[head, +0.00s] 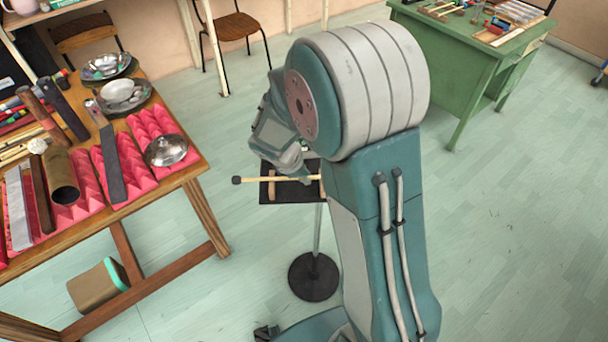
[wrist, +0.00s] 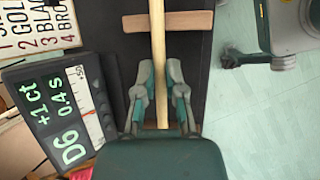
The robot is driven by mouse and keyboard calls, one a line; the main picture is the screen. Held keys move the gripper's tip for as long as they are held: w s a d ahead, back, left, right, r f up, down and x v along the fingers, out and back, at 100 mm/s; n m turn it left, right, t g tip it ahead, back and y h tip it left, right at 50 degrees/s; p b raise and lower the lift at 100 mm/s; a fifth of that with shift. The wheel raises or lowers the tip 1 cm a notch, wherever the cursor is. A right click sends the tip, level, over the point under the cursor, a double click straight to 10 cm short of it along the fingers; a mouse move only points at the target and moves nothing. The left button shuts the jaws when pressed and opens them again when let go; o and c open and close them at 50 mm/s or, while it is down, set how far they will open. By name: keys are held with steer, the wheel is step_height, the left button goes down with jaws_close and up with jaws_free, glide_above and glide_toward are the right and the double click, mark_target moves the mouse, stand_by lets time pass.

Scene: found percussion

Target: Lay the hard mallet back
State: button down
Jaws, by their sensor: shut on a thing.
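The hard mallet (head: 248,180) has a pale wooden handle and a small dark head, which points left in the head view. My gripper (wrist: 160,80) is shut on its handle (wrist: 158,40), with a finger on each side. A black stand tray (head: 268,199) is beneath the mallet; it also shows in the wrist view (wrist: 133,62). The handle crosses over a wooden bar (wrist: 190,20) on this tray. I cannot tell whether handle and bar touch. The mallet head is outside the wrist view. My arm hides part of the tray in the head view.
A tuner display (wrist: 75,95) and a lettered card (wrist: 30,28) are left of the tray in the wrist view. A green bench (head: 465,70) stands at back right. Open floor lies right.

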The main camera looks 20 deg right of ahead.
steer(key=c, duration=0.6)
jaws_free()
steer(key=shift+d+f, duration=0.1)
steer(key=shift+c, duration=0.2)
steer(key=v, duration=1.2)
steer(key=s+d+r+m+t+y, duration=0.1)
steer(key=s+r+m+t+y, duration=0.1)
steer(key=s+r+m, duration=0.3)
steer(key=s+r+m+t+y, duration=0.2)
steer(key=s+r+m, duration=0.4)
steer(key=s+m, duration=0.3)
steer(key=s+y, duration=0.1)
steer(key=s, duration=0.3)
steer(key=shift+s+d+t, duration=0.3)
steer(key=shift+s+d, duration=0.1)
